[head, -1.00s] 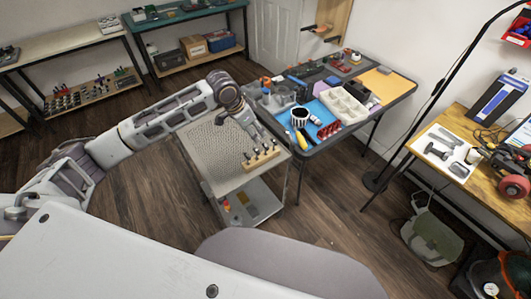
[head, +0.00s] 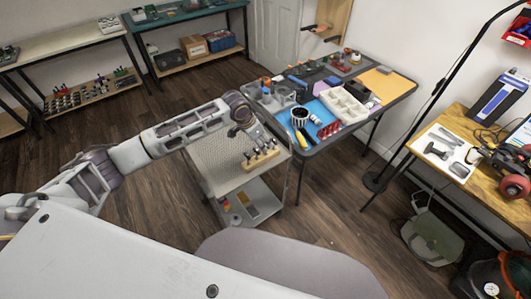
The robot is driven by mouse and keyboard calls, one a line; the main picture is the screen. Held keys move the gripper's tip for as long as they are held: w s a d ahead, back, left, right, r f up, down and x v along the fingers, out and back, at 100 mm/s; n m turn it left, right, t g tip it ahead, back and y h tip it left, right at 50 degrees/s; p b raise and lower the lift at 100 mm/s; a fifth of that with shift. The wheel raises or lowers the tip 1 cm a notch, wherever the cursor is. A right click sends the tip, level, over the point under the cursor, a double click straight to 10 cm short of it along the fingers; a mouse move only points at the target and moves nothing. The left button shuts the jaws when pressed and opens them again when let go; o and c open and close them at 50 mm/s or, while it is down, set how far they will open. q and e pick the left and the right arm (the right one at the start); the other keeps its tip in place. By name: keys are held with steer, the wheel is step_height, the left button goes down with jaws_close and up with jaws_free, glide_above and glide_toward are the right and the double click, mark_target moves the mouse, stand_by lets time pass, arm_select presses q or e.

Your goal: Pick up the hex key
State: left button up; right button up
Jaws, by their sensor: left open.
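A small wooden block (head: 262,160) stands on the grey top of the cart (head: 212,155), near its front right corner. Several upright tools with dark tops stand in it. They are too small to tell which one is the hex key. My left arm reaches over the cart from the left. My left gripper (head: 261,137) points down just above and behind the block, open. I cannot tell whether its fingers touch any tool, and part of the gripper blends with the tool tops. My right gripper is not in view.
A dark workbench (head: 311,150) right of the cart bears a blue mat, a striped mug (head: 299,116), a white divided tray (head: 343,106) and red parts. A wooden table (head: 455,190) stands farther right. The left part of the cart top is clear.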

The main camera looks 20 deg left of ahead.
arm_select(q)
steer(key=shift+f, duration=0.1)
stand_by(0.3)
steer(key=shift+x, duration=2.5)
steer(key=shift+d, duration=0.15)
steer(key=shift+c, duration=0.2)
steer(key=c, duration=1.1)
steer(key=shift+r, duration=5.05)
